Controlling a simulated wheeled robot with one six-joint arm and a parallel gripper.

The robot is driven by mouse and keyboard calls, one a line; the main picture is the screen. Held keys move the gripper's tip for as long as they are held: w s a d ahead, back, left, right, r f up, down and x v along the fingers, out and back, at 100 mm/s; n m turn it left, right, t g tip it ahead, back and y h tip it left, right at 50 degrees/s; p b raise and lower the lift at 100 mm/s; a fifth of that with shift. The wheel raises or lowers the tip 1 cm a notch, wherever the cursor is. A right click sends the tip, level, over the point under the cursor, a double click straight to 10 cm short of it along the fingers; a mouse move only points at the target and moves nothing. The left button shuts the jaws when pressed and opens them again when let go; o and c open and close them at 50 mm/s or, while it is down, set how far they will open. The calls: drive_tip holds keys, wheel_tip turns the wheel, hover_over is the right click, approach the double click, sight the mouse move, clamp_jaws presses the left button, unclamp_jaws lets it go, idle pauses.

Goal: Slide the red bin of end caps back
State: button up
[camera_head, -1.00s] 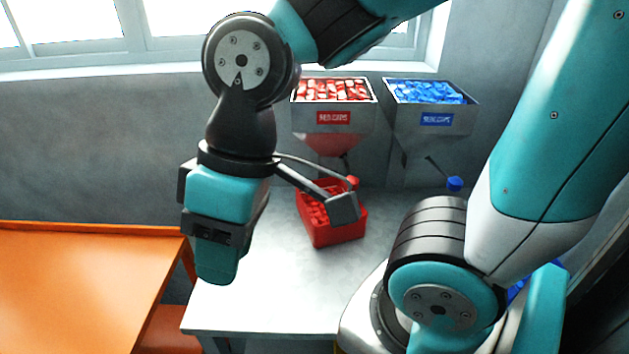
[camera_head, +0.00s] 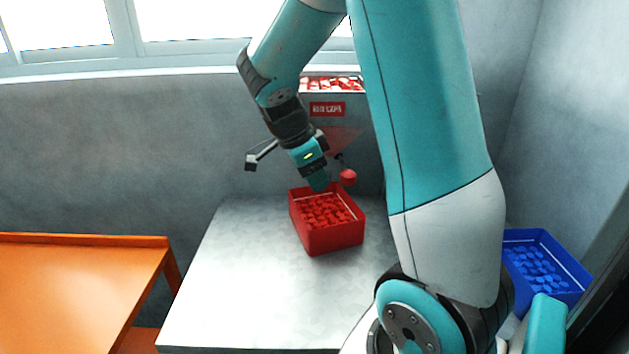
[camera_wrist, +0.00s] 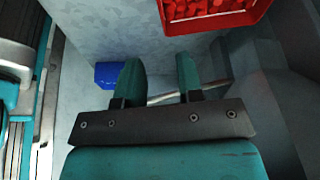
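The red bin (camera_head: 335,241) stands on the grey table, full of red end caps (camera_head: 327,211), under the red hopper. My gripper (camera_head: 318,182) points down at the bin's back rim, on its far side by the wall. Whether it touches the rim is unclear. In the wrist view, my gripper (camera_wrist: 160,78) has its two fingers apart with a gap and nothing held between them. The red bin (camera_wrist: 218,22) shows there at the top right, outside the fingers.
The red-cap hopper (camera_head: 327,109) with a red knob (camera_head: 348,177) hangs behind the bin. A blue bin (camera_head: 545,292) stands at the right beyond my arm. An orange table (camera_head: 80,290) is at the left. The grey table's front and left (camera_head: 250,300) are clear.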

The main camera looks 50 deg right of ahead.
hover_over(340, 249)
wheel_tip(340, 249, down, 16)
drive_tip(key=shift+w+d+f+p, duration=0.1)
drive_tip(key=shift+p, duration=0.2)
idle(0.4)
clamp_jaws()
